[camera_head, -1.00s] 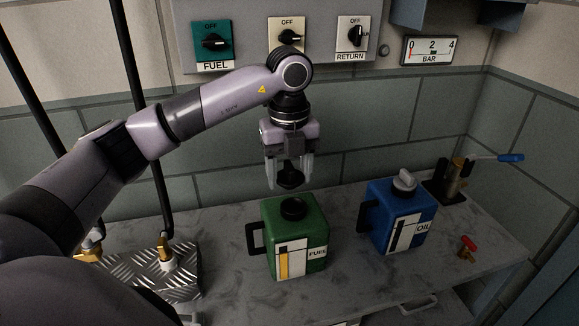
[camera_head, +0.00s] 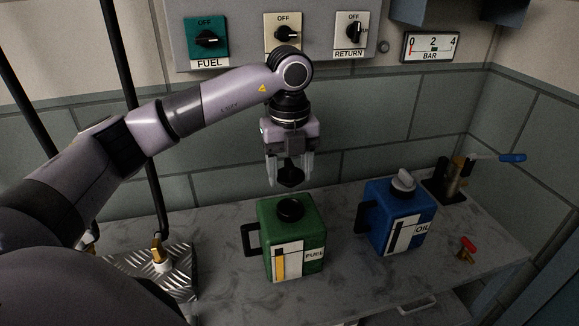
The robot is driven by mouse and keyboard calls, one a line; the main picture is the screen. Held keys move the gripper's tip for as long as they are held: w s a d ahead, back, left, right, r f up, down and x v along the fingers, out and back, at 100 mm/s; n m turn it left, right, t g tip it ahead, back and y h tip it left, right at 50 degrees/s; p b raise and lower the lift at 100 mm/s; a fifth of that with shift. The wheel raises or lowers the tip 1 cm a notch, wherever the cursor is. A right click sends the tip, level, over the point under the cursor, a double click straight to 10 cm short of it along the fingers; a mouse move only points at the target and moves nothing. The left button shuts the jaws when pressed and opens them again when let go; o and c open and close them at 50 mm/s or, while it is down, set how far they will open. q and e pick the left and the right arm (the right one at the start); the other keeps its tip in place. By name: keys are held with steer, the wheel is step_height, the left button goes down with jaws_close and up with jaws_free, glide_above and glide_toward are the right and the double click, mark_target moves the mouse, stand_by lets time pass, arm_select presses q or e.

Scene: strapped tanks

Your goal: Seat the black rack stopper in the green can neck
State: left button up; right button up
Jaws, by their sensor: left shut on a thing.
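The green can (camera_head: 280,225), labelled FUEL, stands upright on the grey counter. Its black neck (camera_head: 290,209) shows on top as a dark round shape. My left gripper (camera_head: 290,178) points down just above the can and a little behind the neck in the picture. It is shut on the black stopper (camera_head: 291,175), which sits between its pale fingers. A narrow gap shows between the stopper and the neck, so they look apart. My right gripper is not in view.
A blue OIL can (camera_head: 384,222) with a grey cap stands to the right. A metal tread-plate block (camera_head: 176,282) with a brass fitting is at the left. A red-handled valve (camera_head: 467,245) and a blue-handled lever (camera_head: 511,157) are at the right. Switch panels hang on the wall behind.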

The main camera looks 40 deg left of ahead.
arm_select(q)
steer(key=shift+f+b, duration=1.3)
steer(key=shift+f, duration=0.95)
steer(key=shift+p, duration=0.3)
steer(key=shift+f+b, duration=0.65)
steer(key=shift+f, duration=0.25)
steer(key=o, duration=1.1)
steer(key=shift+o, duration=0.2)
steer(key=shift+r, duration=3.55)
